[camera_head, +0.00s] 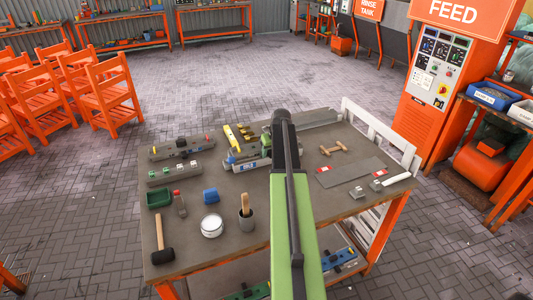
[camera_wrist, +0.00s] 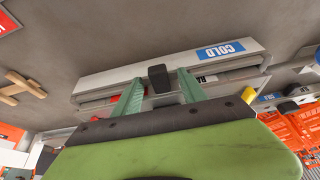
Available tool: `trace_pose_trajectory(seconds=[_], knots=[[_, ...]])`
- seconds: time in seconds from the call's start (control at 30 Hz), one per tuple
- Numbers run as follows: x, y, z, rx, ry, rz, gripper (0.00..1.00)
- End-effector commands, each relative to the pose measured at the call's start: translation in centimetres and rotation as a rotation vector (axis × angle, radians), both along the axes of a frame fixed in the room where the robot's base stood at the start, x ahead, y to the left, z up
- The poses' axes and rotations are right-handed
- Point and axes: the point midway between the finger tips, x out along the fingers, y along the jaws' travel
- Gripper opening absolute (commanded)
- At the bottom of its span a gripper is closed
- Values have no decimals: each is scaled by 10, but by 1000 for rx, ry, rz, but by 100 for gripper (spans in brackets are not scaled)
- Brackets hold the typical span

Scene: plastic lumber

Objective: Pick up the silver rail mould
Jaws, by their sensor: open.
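A long silver rail mould (camera_wrist: 130,76) with a blue COLD label lies on the grey table. In the head view the rail mould (camera_head: 245,163) shows beside my arm, partly covered by it. My gripper (camera_wrist: 160,82) has its two green fingers spread apart, tips at the mould's near side in the wrist view. A black block (camera_wrist: 158,76) on or in front of the mould shows between the fingertips. I cannot tell whether the fingers touch the mould. In the head view the fingers are hidden behind my arm.
A white rack (camera_head: 375,128) edges the right side.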

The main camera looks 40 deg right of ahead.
Motion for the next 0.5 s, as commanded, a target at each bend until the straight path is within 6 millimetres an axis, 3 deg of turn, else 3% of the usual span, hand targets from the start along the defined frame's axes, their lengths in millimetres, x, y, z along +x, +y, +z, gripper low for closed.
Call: trace_pose_trajectory(seconds=[0.1, 0.4, 0.5], knots=[[0, 0, 2, 0, 0, 0, 48], [0, 1, 2, 0, 0, 1, 8], [0, 1, 2, 0, 0, 1, 0]])
